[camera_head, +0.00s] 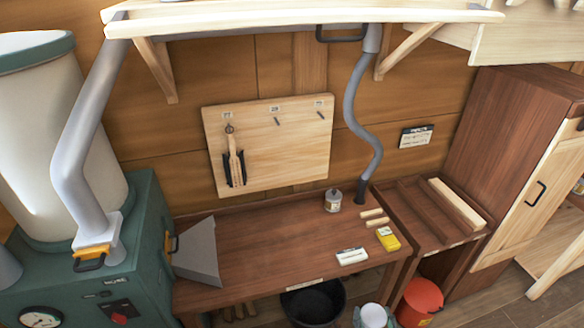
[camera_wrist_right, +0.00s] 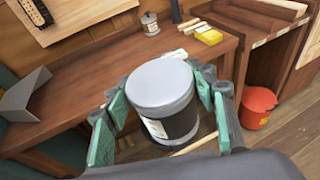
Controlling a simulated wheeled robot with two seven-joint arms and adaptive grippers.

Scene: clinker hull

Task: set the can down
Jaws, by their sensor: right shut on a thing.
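A can with a grey lid and a dark band (camera_wrist_right: 163,85) is in my right gripper (camera_wrist_right: 160,100) in the right wrist view. Green finger pads close on it from both sides. It looks roughly upright and is held in front of the brown workbench (camera_head: 250,255), apart from its top as far as I can see. My left gripper is in neither view.
On the bench stand a small jar (camera_head: 333,201), wooden sticks (camera_head: 374,217), a yellow box (camera_head: 388,239), a white box (camera_head: 351,256) and a grey hood (camera_head: 198,252). A black bucket (camera_head: 300,308) and an orange bin (camera_head: 420,298) stand low. The bench's middle is clear.

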